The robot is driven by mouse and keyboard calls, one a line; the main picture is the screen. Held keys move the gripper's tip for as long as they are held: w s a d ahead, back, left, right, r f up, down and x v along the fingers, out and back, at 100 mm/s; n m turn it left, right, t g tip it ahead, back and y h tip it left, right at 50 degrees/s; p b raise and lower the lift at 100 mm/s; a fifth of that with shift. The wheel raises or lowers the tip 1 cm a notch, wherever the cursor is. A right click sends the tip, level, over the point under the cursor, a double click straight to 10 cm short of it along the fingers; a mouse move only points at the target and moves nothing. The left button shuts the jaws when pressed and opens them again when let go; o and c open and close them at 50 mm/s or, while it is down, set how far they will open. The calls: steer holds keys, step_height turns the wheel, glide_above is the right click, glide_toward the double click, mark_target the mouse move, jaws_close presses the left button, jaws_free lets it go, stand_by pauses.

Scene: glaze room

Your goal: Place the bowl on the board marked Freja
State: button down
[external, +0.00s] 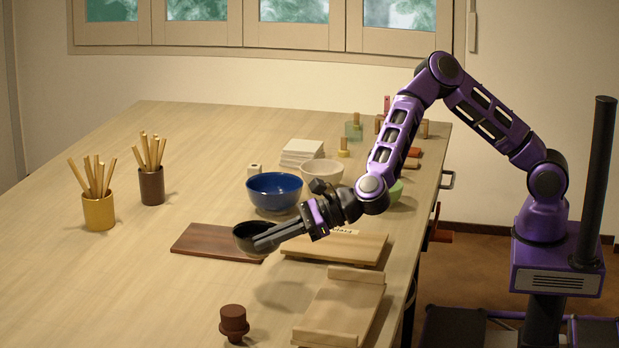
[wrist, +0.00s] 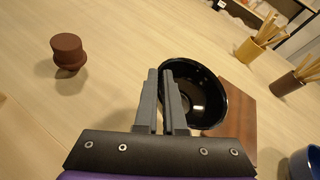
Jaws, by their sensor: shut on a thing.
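My gripper (external: 268,238) is shut on the rim of a black bowl (external: 246,231). In the wrist view the two fingers (wrist: 160,76) pinch the near rim of the bowl (wrist: 207,95), which is upright and looks empty. The bowl overlaps the right edge of a dark brown board (external: 197,241); its height above it is hard to tell. A light wooden board (external: 362,247) lies right of the bowl, beneath my wrist. Its far strip has a label, partly hidden by my arm, that seems to read Freja.
Another light board (external: 352,305) lies nearer the front. A brown knobbed object (external: 233,321) stands left of it. A blue bowl (external: 274,194), a cream bowl (external: 322,171) and a green bowl (external: 395,191) stand behind. Two brush pots (external: 98,212) stand left. The table's left front is clear.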

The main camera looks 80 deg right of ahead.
steer(key=shift+r, duration=0.9)
steer(key=s+d+r+m+h+b, duration=0.1)
steer(key=s+d+m+h, duration=0.25)
steer(key=d, duration=0.25)
steer(key=s+d+r+m+g+h, duration=0.1)
steer(key=s+d+m+h, duration=0.1)
steer(key=d+m+h, duration=0.3)
steer(key=s+d+r+m+h+b, duration=0.1)
steer(key=s+d+m+h, duration=0.15)
steer(key=d, duration=0.55)
glide_above(327, 250)
steer(key=shift+n+h, duration=0.4)
step_height(327, 250, down, 10)
steer(key=shift+r, duration=0.2)
steer(key=shift+f, duration=0.2)
steer(key=c, duration=1)
jaws_free()
